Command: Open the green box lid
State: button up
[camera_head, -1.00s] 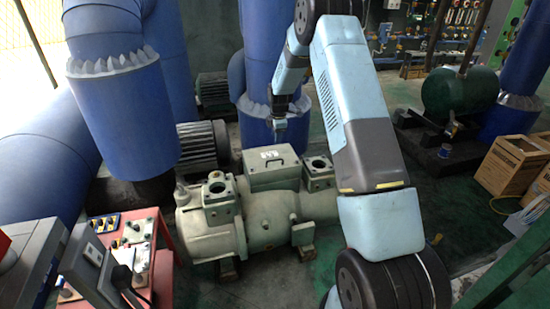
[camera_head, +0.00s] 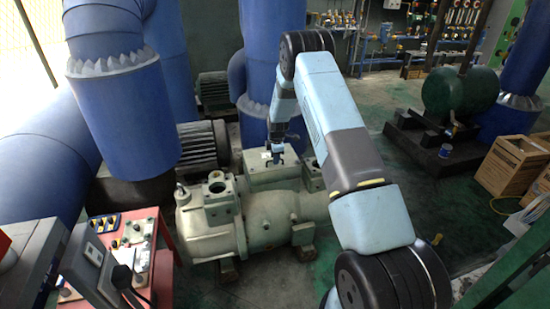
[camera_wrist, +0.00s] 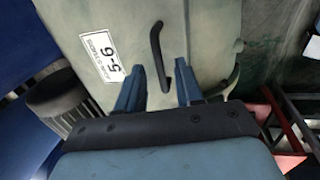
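The green box lid (camera_head: 262,178) is the pale green top of the box on the compressor, in the middle of the head view. In the wrist view the lid (camera_wrist: 203,40) carries a black bar handle (camera_wrist: 158,55) and a white label (camera_wrist: 98,55) reading "5-6". My gripper (camera_head: 275,157) is just above the lid in the head view. In the wrist view my gripper (camera_wrist: 158,82) is open, with its two blue fingers apart on either side of the handle's lower end. Whether the fingers touch the lid cannot be told.
The pale green compressor (camera_head: 270,215) lies below the lid. Thick blue pipes (camera_head: 125,115) rise behind.

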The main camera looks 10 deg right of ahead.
jog(key=shift+f, duration=0.1)
jog(key=shift+c, duration=0.2)
grip_shut()
jog(key=shift+w, duration=0.1)
dwell(1.2)
